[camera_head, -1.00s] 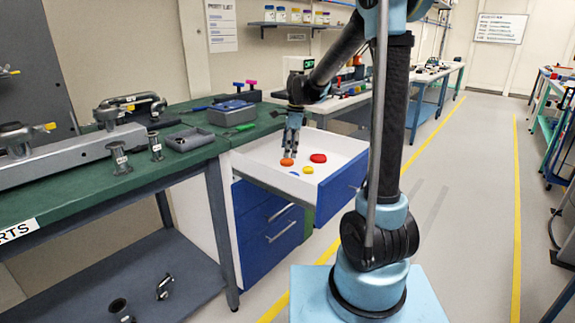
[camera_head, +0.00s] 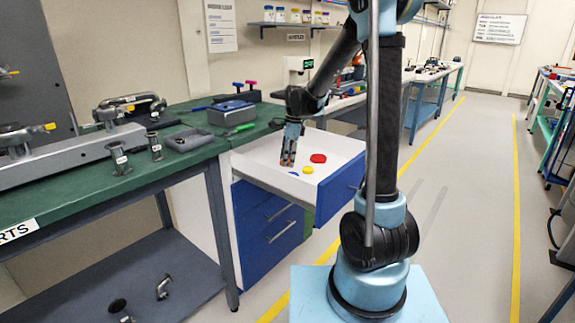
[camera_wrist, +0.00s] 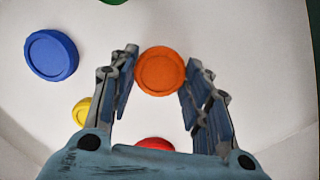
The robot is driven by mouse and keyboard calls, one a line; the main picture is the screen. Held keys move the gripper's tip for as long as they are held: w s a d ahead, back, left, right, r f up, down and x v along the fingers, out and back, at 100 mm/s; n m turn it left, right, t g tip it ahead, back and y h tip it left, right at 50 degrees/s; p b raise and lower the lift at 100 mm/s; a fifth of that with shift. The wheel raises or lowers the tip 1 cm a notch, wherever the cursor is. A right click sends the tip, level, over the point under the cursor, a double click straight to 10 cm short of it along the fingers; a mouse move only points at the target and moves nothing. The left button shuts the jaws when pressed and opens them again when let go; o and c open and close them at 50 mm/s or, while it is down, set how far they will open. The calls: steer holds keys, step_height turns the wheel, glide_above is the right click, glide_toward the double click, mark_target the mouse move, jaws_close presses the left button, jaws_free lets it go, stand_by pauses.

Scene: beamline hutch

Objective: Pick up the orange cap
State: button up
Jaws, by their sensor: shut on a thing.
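The orange cap (camera_wrist: 160,71) is round and sits between the two fingertips of my gripper (camera_wrist: 158,68) in the wrist view, with a finger against each side. My gripper is shut on it. In the head view my gripper (camera_head: 288,160) reaches down into the open white drawer (camera_head: 262,151), and its fingers hide most of the cap. I cannot tell whether the cap is clear of the drawer floor.
A blue cap (camera_wrist: 51,55), a yellow cap (camera_wrist: 82,112) and a red cap (camera_wrist: 155,144) lie around it in the drawer. A green edge shows at the wrist view's top. The drawer walls surround my gripper; the green workbench (camera_head: 180,168) stands to the left.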

step_height(320, 180, up, 18)
stand_by(0.7)
